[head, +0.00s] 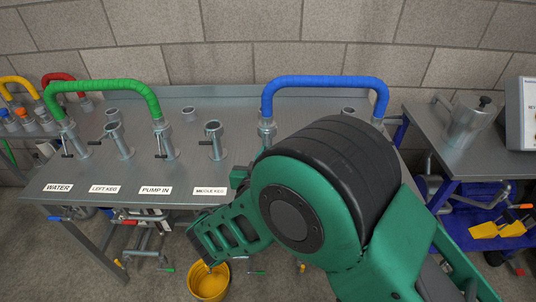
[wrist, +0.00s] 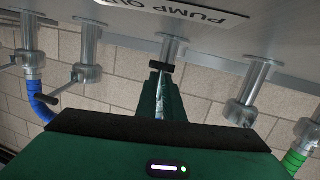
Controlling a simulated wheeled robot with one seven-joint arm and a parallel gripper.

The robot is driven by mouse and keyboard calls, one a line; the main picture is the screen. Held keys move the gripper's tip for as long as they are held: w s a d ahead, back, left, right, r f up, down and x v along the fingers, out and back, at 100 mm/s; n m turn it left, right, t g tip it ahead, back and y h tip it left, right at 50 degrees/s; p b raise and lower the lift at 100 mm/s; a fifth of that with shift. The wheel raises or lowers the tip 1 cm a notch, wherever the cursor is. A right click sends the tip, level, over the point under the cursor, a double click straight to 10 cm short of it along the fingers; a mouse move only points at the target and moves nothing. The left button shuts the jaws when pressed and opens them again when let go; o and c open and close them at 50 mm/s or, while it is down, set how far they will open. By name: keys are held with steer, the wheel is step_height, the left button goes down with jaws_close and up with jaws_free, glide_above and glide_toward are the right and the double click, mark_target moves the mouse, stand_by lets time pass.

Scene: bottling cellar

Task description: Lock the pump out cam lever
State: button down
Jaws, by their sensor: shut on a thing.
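In the wrist view, which looks upside down, my gripper (wrist: 163,78) is shut at the black cam lever (wrist: 160,66) in front of a grey metal port (wrist: 172,46). The PUMP OUT label (wrist: 205,14) is beside that port. Whether the lever is fully turned cannot be told, as the fingers cover much of it. In the head view a blue hose (head: 320,82) ends on the port (head: 267,128) just right of the MIDDLE KEG label (head: 209,191). My arm hides that port's lower part, its lever and my fingertips.
A green hose (head: 110,86) joins the WATER and PUMP IN ports on the metal bench (head: 90,170). Neighbouring ports with levers stand close by, such as the bare MIDDLE KEG port (head: 214,140). A yellow bucket (head: 209,283) is on the floor.

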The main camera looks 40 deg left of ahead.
steer(key=shift+w+d+f, duration=0.15)
steer(key=shift+d+f, duration=0.1)
steer(key=c, duration=1.9)
jaws_free()
steer(key=shift+a, duration=0.1)
steer(key=shift+o, duration=0.2)
steer(key=shift+a+r, duration=0.1)
steer(key=v, duration=1.1)
